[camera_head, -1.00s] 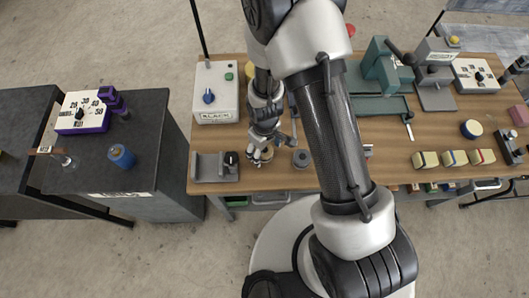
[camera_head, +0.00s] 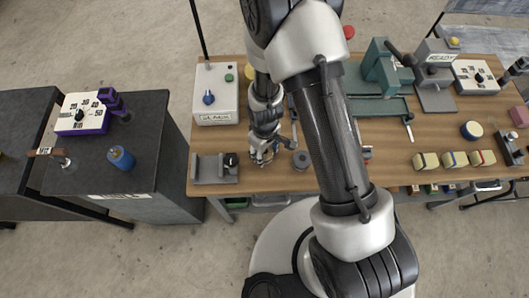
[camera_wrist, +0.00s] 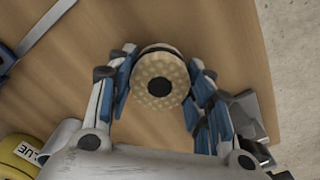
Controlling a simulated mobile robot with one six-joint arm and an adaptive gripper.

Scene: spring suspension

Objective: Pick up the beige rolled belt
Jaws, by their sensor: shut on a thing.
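The beige rolled belt (camera_wrist: 158,80) is a round, pale roll with a textured face, between the fingers in the wrist view. My gripper (camera_wrist: 158,90) is shut on it, with the blue pads on either side. In the head view my gripper (camera_head: 262,155) is over the front left part of the wooden table (camera_head: 280,180), right of a grey bracket. The belt is mostly hidden by my gripper there, and its height above the table is hard to tell.
The grey bracket (camera_head: 208,168) stands close left of my gripper. A dark grey knob-like part (camera_head: 301,160) stands close right. A white control box (camera_head: 215,95) is behind. A yellow labelled roll (camera_wrist: 20,155) shows at lower left in the wrist view.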

